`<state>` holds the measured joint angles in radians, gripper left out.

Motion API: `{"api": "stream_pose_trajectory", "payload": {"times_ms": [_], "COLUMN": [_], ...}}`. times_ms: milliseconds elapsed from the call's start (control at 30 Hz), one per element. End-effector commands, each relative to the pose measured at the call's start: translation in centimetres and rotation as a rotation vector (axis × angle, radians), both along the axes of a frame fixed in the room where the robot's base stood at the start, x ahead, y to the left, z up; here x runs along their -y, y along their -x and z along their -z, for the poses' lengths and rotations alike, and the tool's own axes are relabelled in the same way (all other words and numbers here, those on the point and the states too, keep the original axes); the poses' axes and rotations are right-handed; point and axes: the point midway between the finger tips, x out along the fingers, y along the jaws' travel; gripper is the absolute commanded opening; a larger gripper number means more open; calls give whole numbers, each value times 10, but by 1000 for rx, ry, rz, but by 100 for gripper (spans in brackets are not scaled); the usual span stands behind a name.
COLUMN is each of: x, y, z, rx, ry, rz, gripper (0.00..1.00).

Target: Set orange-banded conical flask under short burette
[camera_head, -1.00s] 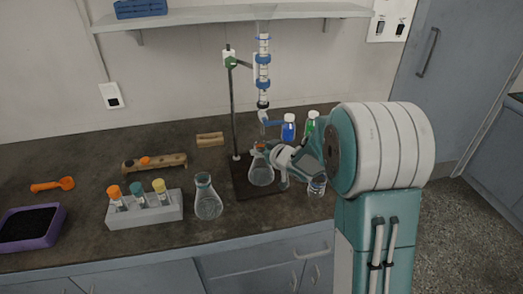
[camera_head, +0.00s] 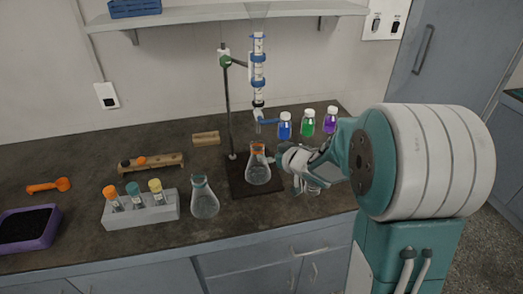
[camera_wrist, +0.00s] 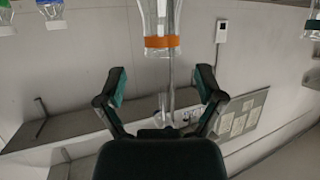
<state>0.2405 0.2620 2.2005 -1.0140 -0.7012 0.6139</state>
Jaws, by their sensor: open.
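The orange-banded conical flask (camera_head: 258,172) stands upright on the dark base plate (camera_head: 240,187) of the burette stand. The burette (camera_head: 259,72) is clamped upright on the stand rod, and its lower tip is above the flask's mouth. My gripper (camera_head: 287,158) is just right of the flask, open and empty, apart from it. In the wrist view my gripper's fingers (camera_wrist: 162,85) are spread wide; the flask with its orange band (camera_wrist: 162,42) shows beyond them, cut off at the top edge.
A teal-banded flask (camera_head: 205,200) stands left of the plate, beside a tube rack (camera_head: 150,212). Blue (camera_head: 285,128), green (camera_head: 308,125) and purple (camera_head: 330,122) bottles stand behind my gripper. A clear glass vessel (camera_head: 312,189) is partly hidden below my gripper.

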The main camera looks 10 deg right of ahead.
Motion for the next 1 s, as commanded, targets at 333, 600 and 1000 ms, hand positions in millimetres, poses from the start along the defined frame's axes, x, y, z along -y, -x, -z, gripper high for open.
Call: {"api": "stream_pose_trajectory", "payload": {"times_ms": [333,600,1000], "x": [18,34,37], "y": [43,56,182], "z": [-19,-56,-99], "rx": [1,5,-309], "ry": [0,126,229], "rz": [2,182,530], "gripper": [87,87,87]}}
